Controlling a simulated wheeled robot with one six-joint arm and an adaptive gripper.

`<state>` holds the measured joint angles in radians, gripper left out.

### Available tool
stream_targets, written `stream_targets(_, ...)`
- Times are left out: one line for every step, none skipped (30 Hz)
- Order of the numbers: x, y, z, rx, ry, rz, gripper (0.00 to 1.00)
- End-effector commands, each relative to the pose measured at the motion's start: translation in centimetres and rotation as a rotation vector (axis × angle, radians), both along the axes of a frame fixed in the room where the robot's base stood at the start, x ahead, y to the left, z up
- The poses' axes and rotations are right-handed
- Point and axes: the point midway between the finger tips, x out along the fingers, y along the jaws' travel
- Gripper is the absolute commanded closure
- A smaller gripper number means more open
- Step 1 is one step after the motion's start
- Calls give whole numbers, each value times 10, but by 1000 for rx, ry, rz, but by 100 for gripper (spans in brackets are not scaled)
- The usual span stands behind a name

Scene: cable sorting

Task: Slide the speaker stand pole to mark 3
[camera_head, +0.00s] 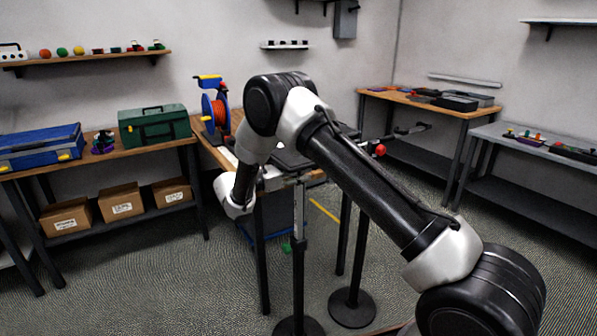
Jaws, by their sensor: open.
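A slim upright stand pole (299,215) with a pale strip along its upper part rises from a round black base (298,327) in the middle foreground. A second dark pole (357,255) stands behind it to the right on its own round base (352,308). My arm comes from the lower right, bends at the top and drops to a white wrist left of the front pole. My gripper (278,183) is small and partly obscured, open, near the front pole's upper end. I cannot tell whether it touches the pole. Mark numbers are not readable.
Cardboard boxes (121,202) sit below. A red knob (380,150) on a dark bar shows right of my arm. Floor at lower left is clear.

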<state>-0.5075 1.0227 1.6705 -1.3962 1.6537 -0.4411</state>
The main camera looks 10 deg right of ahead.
Motion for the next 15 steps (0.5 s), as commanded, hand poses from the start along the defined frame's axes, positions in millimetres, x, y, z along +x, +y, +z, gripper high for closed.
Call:
stream_targets(0, 0, 0, 0, 0, 0, 50)
stream_targets(0, 1, 0, 0, 0, 0, 50)
stream_targets(0, 2, 0, 0, 0, 1, 50)
stream_targets(-1, 4, 0, 0, 0, 1, 50)
stream_targets(-2, 7, 0, 0, 0, 2, 50)
stream_targets(-3, 12, 0, 0, 0, 3, 50)
stream_targets(-5, 16, 0, -1, 0, 3, 50)
stream_targets(-7, 22, 0, -1, 1, 3, 50)
stream_targets(-9, 30, 0, -1, 1, 4, 50)
stream_targets(-11, 36, 0, -1, 0, 4, 50)
stream_targets(-13, 43, 0, 0, 0, 4, 50)
stream_targets(-16, 52, -1, 0, 0, 4, 50)
stream_targets(-18, 59, 0, -1, -1, 4, 50)
stream_targets(-21, 65, 0, 1, -2, 4, 50)
stream_targets(-23, 73, 0, 0, -1, 3, 50)
